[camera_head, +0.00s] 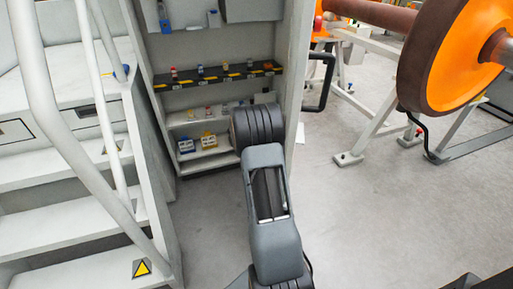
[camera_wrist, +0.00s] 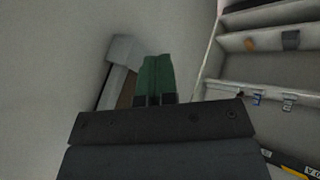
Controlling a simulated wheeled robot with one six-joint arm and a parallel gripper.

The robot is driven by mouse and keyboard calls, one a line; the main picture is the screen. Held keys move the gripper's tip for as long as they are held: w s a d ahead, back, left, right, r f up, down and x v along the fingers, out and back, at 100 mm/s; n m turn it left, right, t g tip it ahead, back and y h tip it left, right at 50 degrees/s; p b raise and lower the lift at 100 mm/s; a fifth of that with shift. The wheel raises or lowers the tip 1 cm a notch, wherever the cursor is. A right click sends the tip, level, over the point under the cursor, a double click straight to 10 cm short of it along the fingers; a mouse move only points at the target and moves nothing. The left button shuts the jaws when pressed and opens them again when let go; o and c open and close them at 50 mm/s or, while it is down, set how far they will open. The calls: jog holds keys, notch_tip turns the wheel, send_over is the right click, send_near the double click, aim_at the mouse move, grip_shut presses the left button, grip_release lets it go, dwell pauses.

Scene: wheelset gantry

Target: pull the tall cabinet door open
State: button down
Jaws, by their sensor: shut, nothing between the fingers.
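The tall cabinet (camera_head: 215,48) stands open at the upper middle of the head view, with its shelves showing. Its pale door (camera_head: 293,75) stands swung out on the right side, seen nearly edge-on. A black bar handle (camera_head: 327,82) is on the door's outer right side. My arm reaches to the cabinet opening, and its wrist hides the gripper in the head view. In the wrist view my gripper (camera_wrist: 155,80) has green fingers pressed together, empty. A plain grey surface fills the left there, probably the door's inner face, and shelves (camera_wrist: 270,95) are at the right.
White stairs with rails (camera_head: 75,165) stand close on the left. An orange wheel (camera_head: 455,55) and its white stand (camera_head: 370,130) are at the right. Small items sit on the black shelf (camera_head: 215,80). The floor (camera_head: 370,220) right of my arm is clear.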

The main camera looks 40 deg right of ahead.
jog(key=shift+s+d, duration=0.75)
jog(key=shift+s, duration=0.2)
